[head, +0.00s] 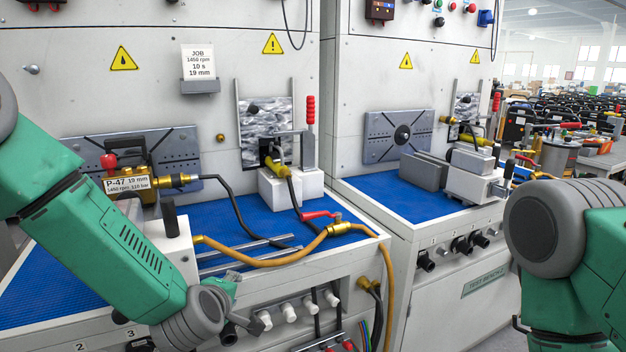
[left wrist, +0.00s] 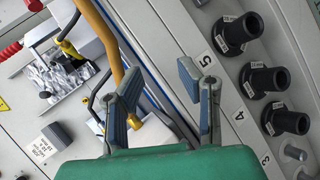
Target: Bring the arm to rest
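My left arm (head: 110,240) comes in from the left and reaches down across the near edge of the left test bench. Its gripper (head: 248,325) is low in front of the bench's front panel, near the white knobs. In the left wrist view the left gripper (left wrist: 160,85) shows two blue-padded fingers spread apart with nothing between them. The bench edge and front panel lie beyond them. My right arm (head: 560,240) stands at the right edge of the head view, bent. Its gripper is out of view.
A pump labelled P-47 (head: 130,183) sits on the left bench's blue mat (head: 45,290). An orange hose (head: 275,261) runs to a red-handled valve (head: 340,228) and hangs over the front edge. White knobs (head: 290,312) project from the panel. A second bench (head: 445,285) stands right.

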